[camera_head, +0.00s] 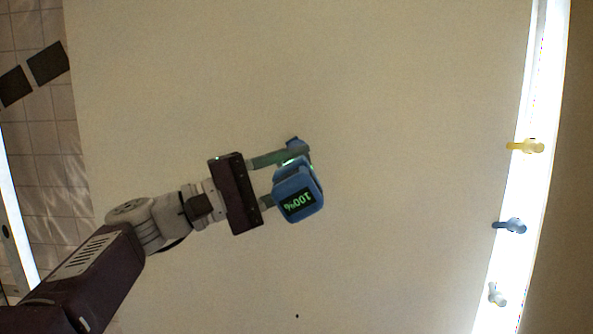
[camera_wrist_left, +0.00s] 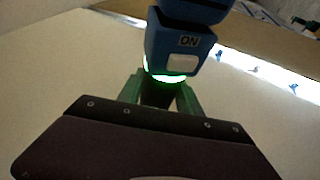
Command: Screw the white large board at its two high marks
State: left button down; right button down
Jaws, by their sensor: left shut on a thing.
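The white large board (camera_head: 400,120) fills most of the head view as a broad pale sheet. A small dark mark (camera_head: 297,316) shows on it near the bottom edge of the picture. My left gripper (camera_head: 288,175) is in front of the board, its green fingers shut on a blue power screwdriver (camera_head: 293,181). The tool's display reads 100%. In the left wrist view, the screwdriver (camera_wrist_left: 180,45) stands between the fingers with an ON label and a glowing green ring. I cannot tell whether its tip touches the board. My right gripper is not in view.
A bright strip (camera_head: 540,90) runs along the board's right side. A yellow peg (camera_head: 526,146), a blue peg (camera_head: 510,225) and a pale peg (camera_head: 497,294) stick out there. Tiled wall (camera_head: 45,140) with dark squares (camera_head: 48,63) shows at left.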

pick_arm(q)
jog(key=shift+w+r, duration=0.1)
jog(key=shift+w, duration=0.05)
jog(key=shift+w+r, duration=0.1)
jog(key=shift+w, duration=0.2)
dwell(0.6)
dwell(1.7)
